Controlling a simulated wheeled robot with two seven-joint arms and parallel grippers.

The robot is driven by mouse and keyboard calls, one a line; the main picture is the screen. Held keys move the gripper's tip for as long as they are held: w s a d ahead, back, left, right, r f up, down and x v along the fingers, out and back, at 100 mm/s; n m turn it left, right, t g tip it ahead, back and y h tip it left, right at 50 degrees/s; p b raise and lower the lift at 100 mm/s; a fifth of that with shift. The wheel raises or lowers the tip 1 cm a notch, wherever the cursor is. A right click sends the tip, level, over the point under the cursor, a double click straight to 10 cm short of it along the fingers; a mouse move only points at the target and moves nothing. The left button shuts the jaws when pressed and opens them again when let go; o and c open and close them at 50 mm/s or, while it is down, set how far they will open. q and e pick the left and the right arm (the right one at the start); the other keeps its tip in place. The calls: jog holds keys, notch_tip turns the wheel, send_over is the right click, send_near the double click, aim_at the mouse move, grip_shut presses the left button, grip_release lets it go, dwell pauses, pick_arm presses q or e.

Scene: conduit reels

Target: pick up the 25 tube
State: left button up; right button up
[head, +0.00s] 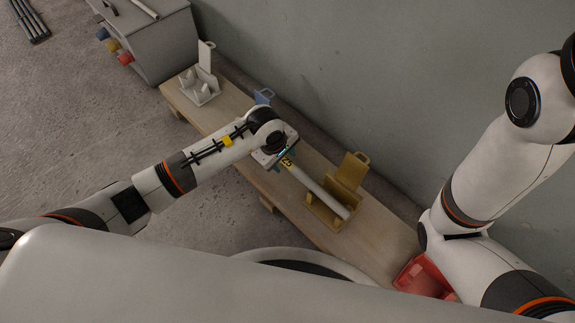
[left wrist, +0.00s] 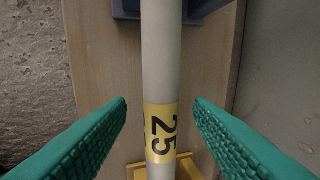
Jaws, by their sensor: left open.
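The 25 tube (head: 325,192) is a pale grey tube with a yellow band marked 25. In the head view it runs from under my left gripper (head: 284,160) down to the yellow holder (head: 351,175), where its near end rests. In the left wrist view the tube (left wrist: 162,55) runs top to bottom between the two green fingers of my left gripper (left wrist: 160,106). They are open, one on each side, with a gap to the tube. The yellow band lies between them. My right arm shows at the right, but its gripper is out of view.
A wooden bench (head: 235,90) stands along the grey wall. On it are a white holder (head: 202,88), a blue holder (head: 264,96) partly hidden by my left arm, and a red holder (head: 424,277) near my right arm. A grey cabinet (head: 150,45) stands at the upper left.

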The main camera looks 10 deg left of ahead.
pick_arm(q)
jog(key=shift+c, duration=0.4)
grip_shut()
jog(key=shift+r, duration=0.1)
